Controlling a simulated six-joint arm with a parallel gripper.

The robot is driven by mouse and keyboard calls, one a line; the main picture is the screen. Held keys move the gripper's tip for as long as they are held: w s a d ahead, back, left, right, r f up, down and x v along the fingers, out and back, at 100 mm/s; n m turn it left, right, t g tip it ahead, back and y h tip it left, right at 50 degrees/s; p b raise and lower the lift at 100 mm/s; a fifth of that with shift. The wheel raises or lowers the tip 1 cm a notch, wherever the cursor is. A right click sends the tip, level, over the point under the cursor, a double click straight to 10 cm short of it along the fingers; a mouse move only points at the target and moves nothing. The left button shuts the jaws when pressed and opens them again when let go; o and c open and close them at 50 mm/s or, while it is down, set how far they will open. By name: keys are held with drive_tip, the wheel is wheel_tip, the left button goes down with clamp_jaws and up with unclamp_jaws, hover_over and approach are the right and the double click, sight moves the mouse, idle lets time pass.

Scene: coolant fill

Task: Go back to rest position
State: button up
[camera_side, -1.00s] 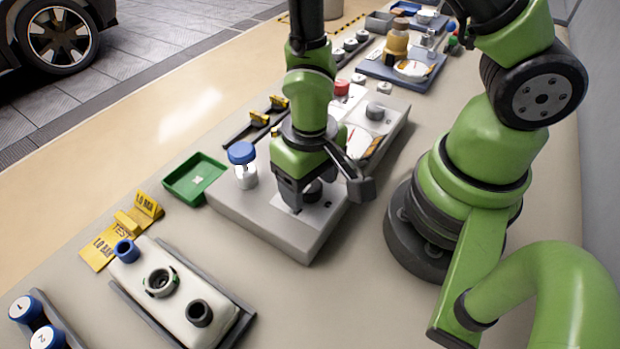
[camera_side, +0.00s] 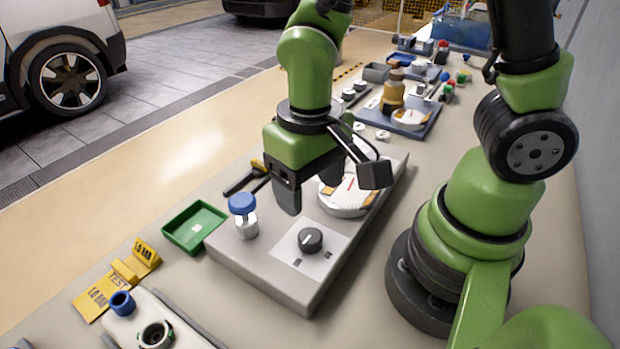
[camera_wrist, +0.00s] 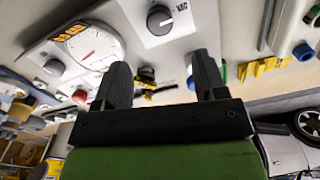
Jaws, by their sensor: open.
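My gripper (camera_side: 332,186) is open and empty, above the grey control box (camera_side: 262,268). Its two fingers also show in the wrist view (camera_wrist: 162,78), apart with nothing between them. The black knob (camera_side: 310,240) on the box's white plate stands free, in front of and below the gripper. The knob also shows in the wrist view (camera_wrist: 159,20), near a "VAC" label. A round white dial gauge (camera_side: 345,198) sits on the box behind the knob, partly hidden by my gripper. The gauge shows more fully in the wrist view (camera_wrist: 88,48).
A blue-capped fitting (camera_side: 243,214) stands on the box's left side. A green tray (camera_side: 195,228) and yellow tags (camera_side: 118,282) lie left of the box. A white tank (camera_side: 172,335) is at the bottom left. Bench parts (camera_side: 405,115) stand farther back. Air above the box is clear.

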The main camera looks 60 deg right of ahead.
drive_tip(key=shift+r, duration=0.3)
drive_tip(key=s+d+r+t+y, duration=0.1)
drive_tip(key=s+d+r+t, duration=0.1)
drive_tip(key=r, duration=0.6)
drive_tip(key=s+d+r+m+t+y, duration=0.1)
drive_tip(key=s+d+r+t, duration=0.1)
drive_tip(key=r+t, duration=0.3)
wheel_tip(320, 180, up, 3)
drive_tip(key=shift+s+d+f+m, duration=0.1)
drive_tip(key=shift+s+d+m, duration=0.25)
drive_tip(key=shift+s, duration=0.3)
drive_tip(key=shift+w, duration=0.1)
idle(0.7)
